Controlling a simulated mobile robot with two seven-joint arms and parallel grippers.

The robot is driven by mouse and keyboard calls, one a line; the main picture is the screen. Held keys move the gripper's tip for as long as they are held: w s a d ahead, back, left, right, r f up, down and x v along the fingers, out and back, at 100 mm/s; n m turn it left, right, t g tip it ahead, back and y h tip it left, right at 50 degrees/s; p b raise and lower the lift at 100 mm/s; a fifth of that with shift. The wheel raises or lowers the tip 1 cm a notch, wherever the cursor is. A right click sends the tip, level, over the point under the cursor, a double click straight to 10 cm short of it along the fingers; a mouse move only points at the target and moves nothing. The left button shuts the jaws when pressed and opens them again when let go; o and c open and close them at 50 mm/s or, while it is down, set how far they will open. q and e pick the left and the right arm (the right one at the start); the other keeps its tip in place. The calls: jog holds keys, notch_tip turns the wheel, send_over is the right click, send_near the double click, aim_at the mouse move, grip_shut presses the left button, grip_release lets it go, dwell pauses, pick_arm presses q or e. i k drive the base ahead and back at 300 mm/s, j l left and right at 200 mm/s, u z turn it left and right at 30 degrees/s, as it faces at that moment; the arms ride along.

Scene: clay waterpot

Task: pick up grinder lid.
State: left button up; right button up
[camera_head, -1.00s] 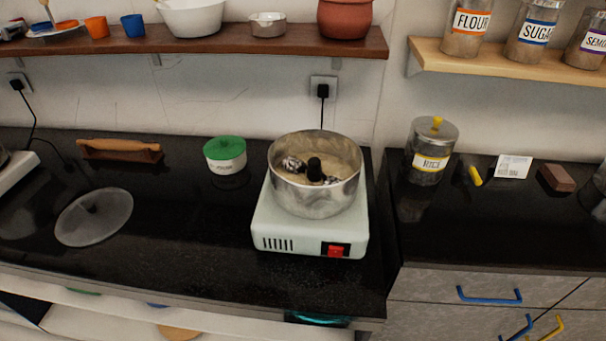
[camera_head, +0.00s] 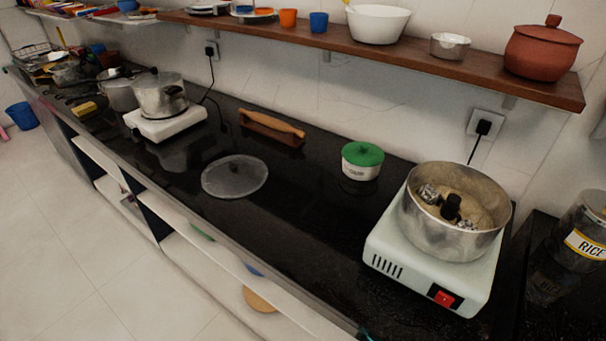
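The grinder (camera_head: 432,272) is a pale base with a red switch and a round metal bowl (camera_head: 455,235) on top. The bowl is uncovered, with a dark central post and some contents showing. A clear round lid (camera_head: 235,177) with a dark knob lies flat on the black counter, left of the grinder and apart from it. Neither of my grippers shows in the head view.
A green-lidded white container (camera_head: 362,161) stands between the lid and the grinder. A rolling pin on a wooden stand (camera_head: 272,128) lies behind the lid. A stove with a metal pot (camera_head: 160,95) is further left. A wooden shelf (camera_head: 420,62) overhangs the counter.

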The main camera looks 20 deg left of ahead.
aim_at(233, 176)
jog(key=j+z, duration=0.5)
jog(key=j, duration=0.85)
